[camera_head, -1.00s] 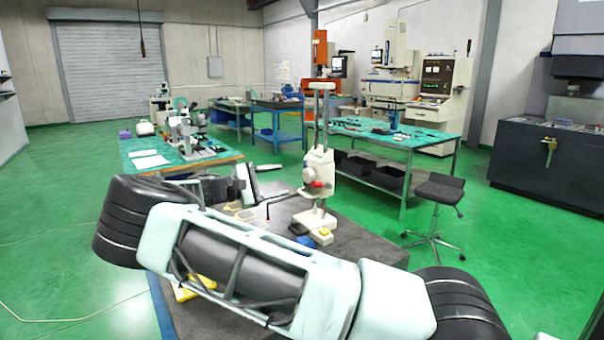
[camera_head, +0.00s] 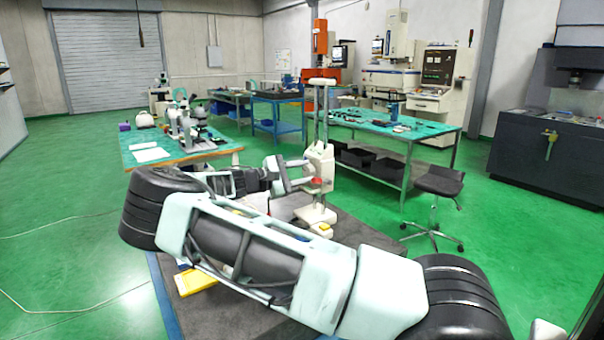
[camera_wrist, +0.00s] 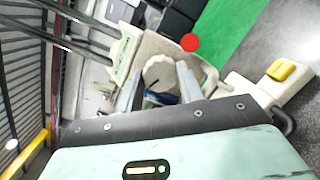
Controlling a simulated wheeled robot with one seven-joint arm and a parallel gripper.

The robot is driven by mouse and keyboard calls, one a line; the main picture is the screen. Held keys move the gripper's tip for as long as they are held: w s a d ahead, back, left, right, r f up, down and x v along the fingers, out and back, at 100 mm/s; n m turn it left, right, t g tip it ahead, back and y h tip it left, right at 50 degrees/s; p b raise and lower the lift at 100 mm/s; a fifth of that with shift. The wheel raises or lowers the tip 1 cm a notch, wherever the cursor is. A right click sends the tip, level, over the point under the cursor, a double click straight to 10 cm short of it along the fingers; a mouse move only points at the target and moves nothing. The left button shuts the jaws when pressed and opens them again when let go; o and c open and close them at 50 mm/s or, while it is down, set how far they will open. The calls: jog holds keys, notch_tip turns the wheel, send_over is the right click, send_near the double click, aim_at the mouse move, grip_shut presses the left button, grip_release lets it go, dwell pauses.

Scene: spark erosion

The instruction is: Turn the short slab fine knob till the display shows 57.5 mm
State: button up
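A height gauge stands on the dark bench, with a cream body (camera_head: 319,164) on an upright column and a red ball knob (camera_head: 317,181) on its near face. My gripper (camera_head: 298,177) reaches in from the left and its fingertips are close to that body. In the wrist view my gripper (camera_wrist: 158,86) has its fingers apart, with a round cream part (camera_wrist: 161,71) of the gauge showing between and beyond them. The red ball knob (camera_wrist: 190,42) is above the right finger. I cannot make out which part is the short slab fine knob, whether a finger touches it, or any display reading.
A yellow item (camera_head: 197,281) lies on the near bench (camera_head: 240,300). A microscope table (camera_head: 180,150) and a stool (camera_head: 440,182) stand beyond.

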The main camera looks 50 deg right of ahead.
jog(key=shift+f+m+b, duration=0.1)
jog(key=shift+m+b, duration=0.3)
jog(key=shift+b, duration=0.05)
jog(key=shift+c, duration=0.3)
jog(key=o, duration=1)
jog(key=b+v, duration=0.4)
jog(key=v, duration=1.3)
jog(key=shift+a, duration=0.2)
